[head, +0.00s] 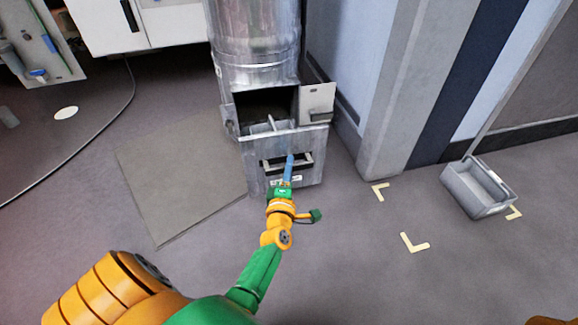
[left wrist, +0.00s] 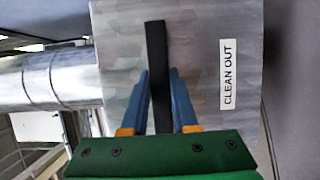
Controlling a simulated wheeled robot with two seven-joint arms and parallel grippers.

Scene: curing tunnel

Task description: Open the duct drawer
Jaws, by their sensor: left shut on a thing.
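The duct drawer (head: 313,143) is a grey metal front low on the metal duct (head: 255,45), with a dark handle (head: 269,165). In the left wrist view the drawer front (left wrist: 200,45) carries a CLEAN OUT label (left wrist: 228,74), and the handle is a black bar (left wrist: 156,45). My left gripper (head: 290,158) is at the handle. In the left wrist view its two blue fingers (left wrist: 158,78) lie on either side of the bar, shut on it. My right gripper is out of view.
Above the drawer is a dark opening with a small hatch door (head: 317,103) swung to the right. A flat grey mat (head: 180,185) lies left of the duct. A grey bin (head: 478,190) and yellow floor marks (head: 414,244) are at the right. The floor before the drawer is clear.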

